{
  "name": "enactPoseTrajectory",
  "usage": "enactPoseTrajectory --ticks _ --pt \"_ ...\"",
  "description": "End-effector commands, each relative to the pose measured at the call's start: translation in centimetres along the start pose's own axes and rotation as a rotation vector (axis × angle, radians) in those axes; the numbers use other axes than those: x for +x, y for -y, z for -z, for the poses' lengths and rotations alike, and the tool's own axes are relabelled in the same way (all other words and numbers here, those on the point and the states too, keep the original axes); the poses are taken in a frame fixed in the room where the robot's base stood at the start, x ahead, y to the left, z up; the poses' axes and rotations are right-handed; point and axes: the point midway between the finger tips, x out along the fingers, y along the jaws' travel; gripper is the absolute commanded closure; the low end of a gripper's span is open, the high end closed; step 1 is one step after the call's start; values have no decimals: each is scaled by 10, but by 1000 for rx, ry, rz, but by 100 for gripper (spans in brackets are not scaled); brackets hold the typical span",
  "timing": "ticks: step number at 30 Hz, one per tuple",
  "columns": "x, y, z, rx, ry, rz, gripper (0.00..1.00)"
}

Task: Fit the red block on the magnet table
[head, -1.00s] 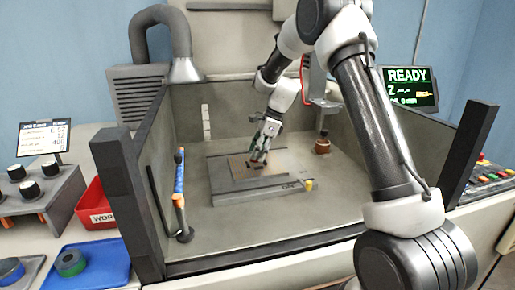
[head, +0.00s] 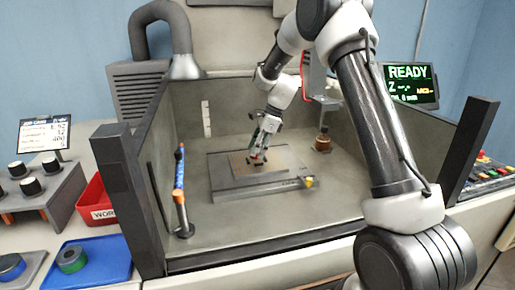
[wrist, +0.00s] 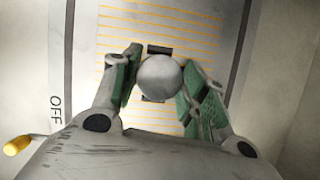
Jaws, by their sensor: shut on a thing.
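The magnet table (head: 225,187) is a low grey slab in the middle of the open-fronted tank, with a plate on top. In the wrist view its top (wrist: 215,22) shows thin orange lines, and "OFF" is printed by a yellow-ended lever (wrist: 17,145). My gripper (head: 257,158) points down over the plate.
An upright blue-and-orange nozzle (head: 180,178) stands at the tank's left. A brown-tipped tool (head: 322,143) hangs at the back right. Tank walls and dark corner posts (head: 125,190) surround the table. A red bin (head: 92,203) and blue tray (head: 95,262) lie outside, left.

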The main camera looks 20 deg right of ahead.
Motion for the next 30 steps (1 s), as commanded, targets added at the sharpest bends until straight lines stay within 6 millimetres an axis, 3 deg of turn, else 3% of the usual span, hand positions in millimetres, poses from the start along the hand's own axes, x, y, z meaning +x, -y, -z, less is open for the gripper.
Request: enactPoseTrajectory --ticks 18,19,21,23,30 --pt "15 0 6 -1 0 1 96" --pt "14 0 6 -1 0 1 51" --pt "15 0 6 0 0 0 38" --pt "15 0 6 0 0 0 31" --pt "15 0 6 0 0 -1 29"
